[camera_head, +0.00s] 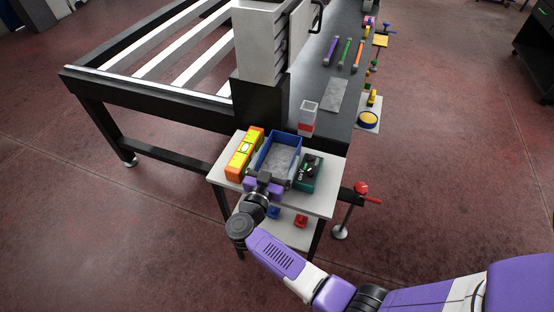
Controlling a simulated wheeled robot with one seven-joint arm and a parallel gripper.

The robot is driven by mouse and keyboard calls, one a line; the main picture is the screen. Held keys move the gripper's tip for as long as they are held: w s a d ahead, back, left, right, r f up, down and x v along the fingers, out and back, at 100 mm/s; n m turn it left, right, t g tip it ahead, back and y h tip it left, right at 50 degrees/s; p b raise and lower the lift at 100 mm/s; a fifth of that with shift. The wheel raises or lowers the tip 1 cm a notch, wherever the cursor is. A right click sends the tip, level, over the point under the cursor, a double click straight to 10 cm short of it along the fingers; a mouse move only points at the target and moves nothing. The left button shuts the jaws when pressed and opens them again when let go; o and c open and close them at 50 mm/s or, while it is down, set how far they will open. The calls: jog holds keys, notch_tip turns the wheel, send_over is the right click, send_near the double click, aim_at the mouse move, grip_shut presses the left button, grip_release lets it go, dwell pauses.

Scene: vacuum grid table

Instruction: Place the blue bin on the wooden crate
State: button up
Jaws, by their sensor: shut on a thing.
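The blue bin (264,153) sits upright among other items on a small pale side table, with its open top facing up and a grey inside floor showing. My gripper (264,183) is at the bin's near wall, with the purple arm reaching in from the lower right. It is shut on the near wall of the bin. The fingertips are small and partly hidden by the gripper body. No wooden crate can be made out in this view.
An orange-yellow level box (244,153) stands close to the bin's left and a dark green device (308,172) close to its right. A red-and-clear container (308,117) is behind. The small table (318,203) adjoins a long dark workbench (338,72) holding tools and a grey cabinet (257,45).

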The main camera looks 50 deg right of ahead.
jog(key=shift+f, duration=0.1)
jog(key=o, duration=1.3)
jog(key=shift+o, duration=0.2)
jog(key=shift+a+r, duration=0.1)
jog(key=shift+r, duration=0.1)
jog(key=v, duration=1.1)
jog(key=shift+s+a+b, duration=0.15)
jog(key=shift+a+b, duration=0.15)
jog(key=shift+a, duration=0.1)
jog(key=shift+s+d, duration=0.1)
